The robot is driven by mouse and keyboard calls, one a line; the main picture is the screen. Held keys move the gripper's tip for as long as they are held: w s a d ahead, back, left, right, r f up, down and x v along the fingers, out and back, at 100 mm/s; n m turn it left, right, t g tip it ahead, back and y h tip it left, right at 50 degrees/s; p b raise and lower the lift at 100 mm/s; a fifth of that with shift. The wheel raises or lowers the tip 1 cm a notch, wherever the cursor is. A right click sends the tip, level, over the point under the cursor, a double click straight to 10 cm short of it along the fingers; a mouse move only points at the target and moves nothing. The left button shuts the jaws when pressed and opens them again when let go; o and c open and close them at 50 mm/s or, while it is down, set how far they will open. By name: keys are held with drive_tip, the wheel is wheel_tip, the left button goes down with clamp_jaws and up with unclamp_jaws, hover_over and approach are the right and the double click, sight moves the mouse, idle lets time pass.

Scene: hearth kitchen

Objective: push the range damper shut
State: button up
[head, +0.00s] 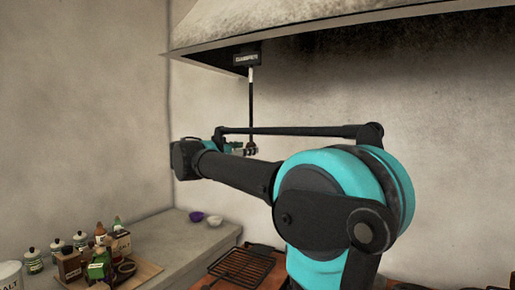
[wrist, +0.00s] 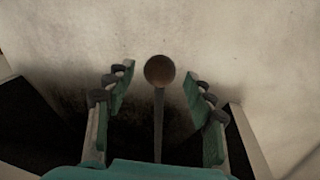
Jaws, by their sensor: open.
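The damper (head: 246,60) is a dark labelled box under the hood's front edge. A thin rod (head: 251,105) hangs from it, pale near the top and dark below, ending in a small round knob (head: 252,149). In the wrist view the brown knob (wrist: 159,70) and its dark rod (wrist: 158,125) lie between my fingers. My gripper (wrist: 157,76) is open, with a teal finger on each side and a visible gap to the knob. In the head view my gripper (head: 236,148) is at the knob's height, partly hidden by my arm.
The sooty hood (head: 330,25) spans the top. A black grill rack (head: 240,265) lies below my arm.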

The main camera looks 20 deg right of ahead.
drive_tip(key=x, duration=0.7)
drive_tip(key=shift+d, duration=0.15)
clamp_jaws()
idle(0.3)
